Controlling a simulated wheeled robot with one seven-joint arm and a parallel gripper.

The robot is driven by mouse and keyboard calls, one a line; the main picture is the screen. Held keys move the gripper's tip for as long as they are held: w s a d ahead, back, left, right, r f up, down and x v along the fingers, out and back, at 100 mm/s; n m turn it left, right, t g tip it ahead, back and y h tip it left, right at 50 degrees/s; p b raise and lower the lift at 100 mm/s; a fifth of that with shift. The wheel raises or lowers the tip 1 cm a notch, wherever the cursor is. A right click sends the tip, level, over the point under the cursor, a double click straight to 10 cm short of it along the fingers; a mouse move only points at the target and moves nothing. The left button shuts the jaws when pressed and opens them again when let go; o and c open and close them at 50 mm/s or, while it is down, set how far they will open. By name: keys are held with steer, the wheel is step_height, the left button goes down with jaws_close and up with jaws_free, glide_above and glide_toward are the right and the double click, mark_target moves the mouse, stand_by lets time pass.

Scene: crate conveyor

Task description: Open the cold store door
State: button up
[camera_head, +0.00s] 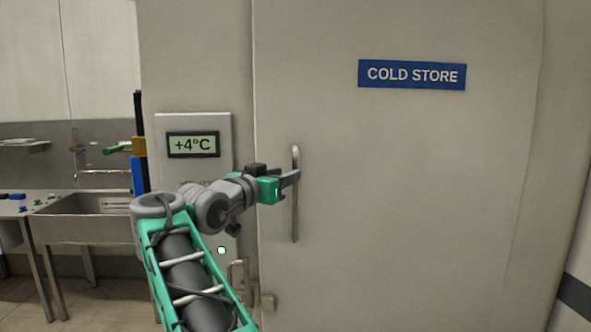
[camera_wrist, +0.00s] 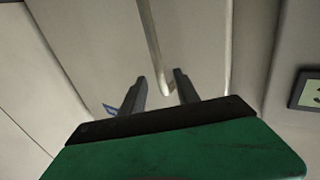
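The cold store door (camera_head: 420,200) is a large pale grey panel with a blue "COLD STORE" sign (camera_head: 412,75). It looks closed, its left edge along the frame. A vertical metal bar handle (camera_head: 295,215) stands near that left edge. My gripper (camera_head: 291,178), with a green body, is at the upper part of the handle, coming from the left. In the wrist view, the two dark fingers of my gripper (camera_wrist: 160,85) are apart, and the handle (camera_wrist: 152,40) ends between them with gaps showing on both sides. Whether either finger touches it cannot be told.
A panel with a "+4°C" display (camera_head: 193,145) is on the wall left of the door. A metal sink counter (camera_head: 85,225) with small coloured items stands at the far left. Small pipes (camera_head: 240,275) are low beside the door.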

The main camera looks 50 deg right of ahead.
steer(key=d, duration=0.2)
steer(key=d+p, duration=0.1)
steer(key=d, duration=0.3)
steer(key=shift+w, duration=0.35)
steer(key=shift+a, duration=0.1)
jaws_close()
stand_by(0.8)
